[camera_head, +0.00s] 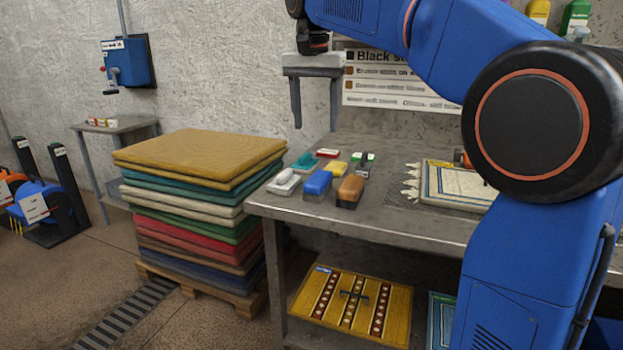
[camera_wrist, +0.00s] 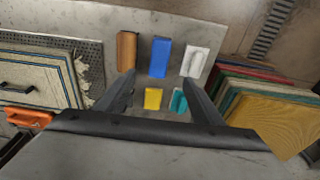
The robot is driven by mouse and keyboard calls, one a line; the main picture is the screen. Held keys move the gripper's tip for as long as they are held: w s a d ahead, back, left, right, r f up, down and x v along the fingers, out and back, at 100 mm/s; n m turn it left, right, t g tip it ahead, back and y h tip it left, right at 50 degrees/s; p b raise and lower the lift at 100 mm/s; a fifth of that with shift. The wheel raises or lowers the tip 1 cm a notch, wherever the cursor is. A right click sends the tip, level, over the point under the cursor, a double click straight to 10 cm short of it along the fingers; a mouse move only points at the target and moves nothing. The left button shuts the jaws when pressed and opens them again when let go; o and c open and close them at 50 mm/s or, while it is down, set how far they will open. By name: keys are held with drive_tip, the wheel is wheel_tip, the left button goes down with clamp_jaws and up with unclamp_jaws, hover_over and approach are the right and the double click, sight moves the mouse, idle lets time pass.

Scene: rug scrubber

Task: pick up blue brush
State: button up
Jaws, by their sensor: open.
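The blue brush (camera_head: 318,184) lies on the grey workbench near its front left corner, between a white brush (camera_head: 284,183) and a brown brush (camera_head: 350,191). In the wrist view the blue brush (camera_wrist: 160,57) lies past the fingertips, roughly midway between them. My gripper (camera_head: 315,115) is open and empty, pointing down high above the bench, with clear air between it and the brushes. In the wrist view its two fingers (camera_wrist: 160,78) frame a yellow block (camera_wrist: 153,98) and a teal brush (camera_wrist: 179,102). Nothing covers the blue brush.
A stack of folded rugs (camera_head: 200,150) on a pallet stands left of the workbench (camera_head: 400,222). A cream rug (camera_head: 455,182) lies on the bench at right. A small red-and-white block (camera_head: 327,153) sits behind the brushes. A yellow patterned rug (camera_head: 350,310) lies below.

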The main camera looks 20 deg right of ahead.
drive_tip(key=w, duration=0.1)
approach(318, 177)
drive_tip(key=f, duration=0.2)
drive_tip(key=w+f, duration=0.1)
drive_tip(key=f, duration=0.6)
drive_tip(key=shift+s+d+f, duration=0.1)
drive_tip(key=shift+d+f, duration=0.05)
drive_tip(key=shift+d, duration=0.2)
drive_tip(key=shift+f, duration=0.65)
drive_tip(key=shift+c, duration=0.2)
drive_tip(key=c, duration=1.2)
drive_tip(key=shift+o, duration=0.2)
